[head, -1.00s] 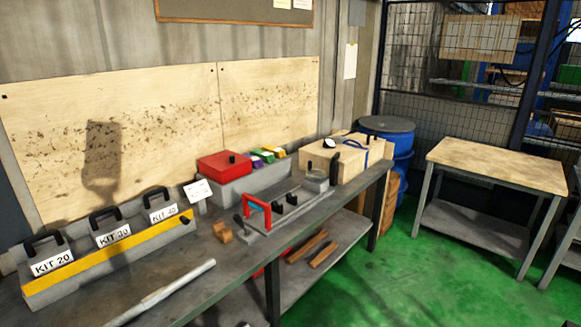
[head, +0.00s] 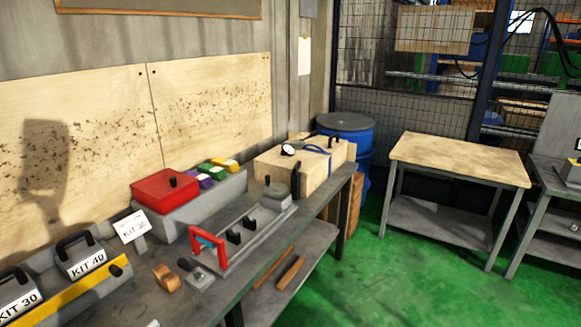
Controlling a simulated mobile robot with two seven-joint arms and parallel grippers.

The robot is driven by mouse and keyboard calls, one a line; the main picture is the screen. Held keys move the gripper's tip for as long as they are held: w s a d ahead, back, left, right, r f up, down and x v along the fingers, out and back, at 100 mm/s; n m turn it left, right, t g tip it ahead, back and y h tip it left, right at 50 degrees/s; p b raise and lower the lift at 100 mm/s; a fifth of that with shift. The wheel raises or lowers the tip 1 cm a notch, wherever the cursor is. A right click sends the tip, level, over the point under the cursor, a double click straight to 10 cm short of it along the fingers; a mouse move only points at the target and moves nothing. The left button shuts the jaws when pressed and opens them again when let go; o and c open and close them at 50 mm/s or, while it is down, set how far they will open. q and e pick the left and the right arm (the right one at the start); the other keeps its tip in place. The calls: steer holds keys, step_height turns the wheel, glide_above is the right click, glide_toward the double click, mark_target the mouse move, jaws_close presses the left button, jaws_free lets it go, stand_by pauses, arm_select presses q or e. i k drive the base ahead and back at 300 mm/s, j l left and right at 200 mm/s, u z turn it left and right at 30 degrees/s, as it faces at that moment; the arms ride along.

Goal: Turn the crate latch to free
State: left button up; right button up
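A pale wooden crate (head: 280,171) stands at the far right end of the workbench. A blue strap (head: 318,150) lies over its top. A small dark upright part (head: 331,141) shows at its right side, and a round white-faced part (head: 288,150) with a dark rim is on or near its top. I cannot tell which part is the latch or how it is turned. Neither of my grippers is in view.
The workbench also carries a red box (head: 165,190), a fixture with a red handle (head: 208,246), and a rack with a yellow strip (head: 72,293). A blue drum (head: 345,136) stands behind the crate. Green floor (head: 370,270) is clear before a wood-topped table (head: 458,160).

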mark_target(295, 169)
steer(key=i+l+u, duration=0.1)
steer(key=u, duration=0.25)
steer(key=i+l+u, duration=0.1)
steer(key=u, duration=0.3)
steer(key=l+u, duration=0.2)
steer(key=u, duration=0.15)
steer(key=i+l+u, duration=0.1)
steer(key=l+u, duration=0.15)
steer(key=l, duration=0.25)
steer(key=i+l+u, duration=0.1)
steer(key=l+u, duration=0.15)
steer(key=l, duration=0.3)
steer(key=l+u, duration=0.2)
steer(key=l, duration=0.85)
